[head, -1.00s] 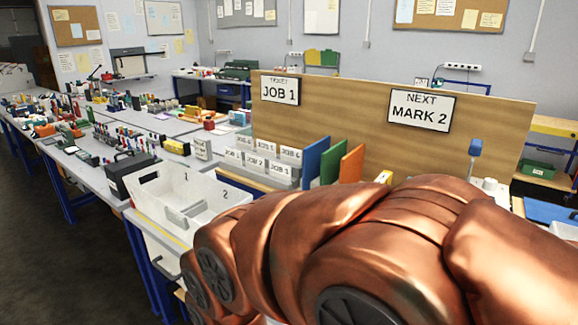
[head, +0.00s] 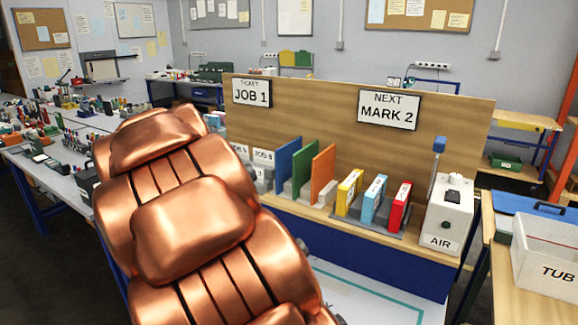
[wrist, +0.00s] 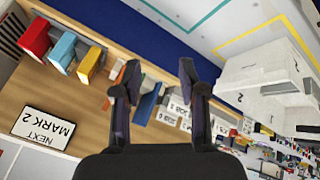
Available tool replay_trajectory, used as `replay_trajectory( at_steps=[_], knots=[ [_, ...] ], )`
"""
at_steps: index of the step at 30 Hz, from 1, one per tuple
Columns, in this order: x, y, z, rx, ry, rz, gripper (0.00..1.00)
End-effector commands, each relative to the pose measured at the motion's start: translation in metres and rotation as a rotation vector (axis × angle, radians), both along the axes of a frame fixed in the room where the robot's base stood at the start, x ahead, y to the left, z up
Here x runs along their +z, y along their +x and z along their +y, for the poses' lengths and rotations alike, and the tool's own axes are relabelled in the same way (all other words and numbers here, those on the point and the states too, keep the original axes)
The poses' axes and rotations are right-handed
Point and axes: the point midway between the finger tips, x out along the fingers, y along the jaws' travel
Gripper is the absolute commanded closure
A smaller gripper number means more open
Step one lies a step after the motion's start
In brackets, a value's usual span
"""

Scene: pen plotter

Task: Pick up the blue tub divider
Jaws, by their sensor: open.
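The blue tub divider (head: 288,168) is an upright thin panel in the head view, left of a green divider (head: 304,165) and an orange divider (head: 323,172). It also shows in the wrist view (wrist: 148,104), upside down, seen between the fingers and beyond them. My gripper (wrist: 160,68) is open and empty in the wrist view. I see no contact with the divider. The left finger hides part of the green and orange dividers. In the head view my copper arm hides the gripper.
Yellow, cyan and red upright items (head: 375,200) stand right of the dividers. A white AIR box (head: 448,215) stands at the shelf end. A wooden backboard (head: 440,150) rises behind. A white TUB box (head: 550,245) is at far right. A white bin (wrist: 262,85) shows in the wrist view.

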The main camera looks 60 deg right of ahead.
Motion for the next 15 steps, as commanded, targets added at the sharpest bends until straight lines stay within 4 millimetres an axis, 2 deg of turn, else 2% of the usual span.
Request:
replay_trajectory(
  at_steps=[1, 3, 9, 15],
  knots=[
    [0.006, 0.009, -0.021, -0.039, -0.040, -0.021, 0.58],
    [0.013, 0.020, -0.047, -0.087, -0.094, -0.050, 0.58],
    [0.035, 0.053, -0.119, -0.195, -0.243, -0.156, 0.58],
    [0.047, 0.081, -0.186, -0.274, -0.369, -0.259, 0.58]
  ],
)
